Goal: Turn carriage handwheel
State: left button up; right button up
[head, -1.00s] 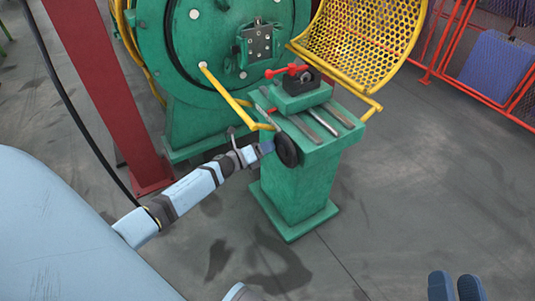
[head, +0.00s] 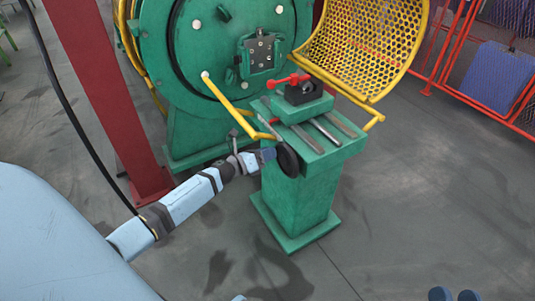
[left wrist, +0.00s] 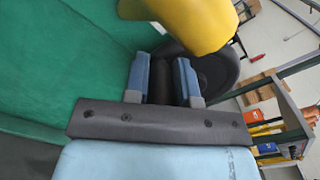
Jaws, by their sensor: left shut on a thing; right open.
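The carriage handwheel (head: 288,160) is a dark disc on the left side of the green stand (head: 300,190). My left gripper (head: 268,154) is at the wheel. In the left wrist view, the blue fingers of my left gripper (left wrist: 162,78) are shut on a dark handle (left wrist: 161,84), with the dark wheel rim (left wrist: 222,68) beside it. The carriage (head: 303,106), a green block with a dark clamp and red lever, sits on the rails on top. My right gripper (head: 455,295) shows only its blue fingertips at the bottom edge, apart and empty.
A yellow bar (head: 240,108) slants down close above my left gripper; yellow also fills the top of the left wrist view (left wrist: 188,25). A perforated yellow guard (head: 365,45) stands behind the stand. A red post (head: 105,95) is at left. The floor at right is clear.

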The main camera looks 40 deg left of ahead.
pick_arm(q)
jog(key=o, duration=0.6)
jog(key=shift+o, duration=0.2)
jog(key=p+v, duration=0.2)
jog(key=v, duration=1.1)
jog(key=shift+s+p, duration=0.35)
jog(key=shift+s, duration=0.05)
pick_arm(e)
jog(key=r+t, duration=0.1)
jog(key=r, duration=0.2)
jog(key=shift+s+d+r+t, duration=0.2)
jog(key=shift+r+t, duration=0.1)
jog(key=shift+t, duration=0.1)
pick_arm(q)
jog(key=shift+a, duration=0.15)
pick_arm(e)
jog(key=shift+r, duration=0.2)
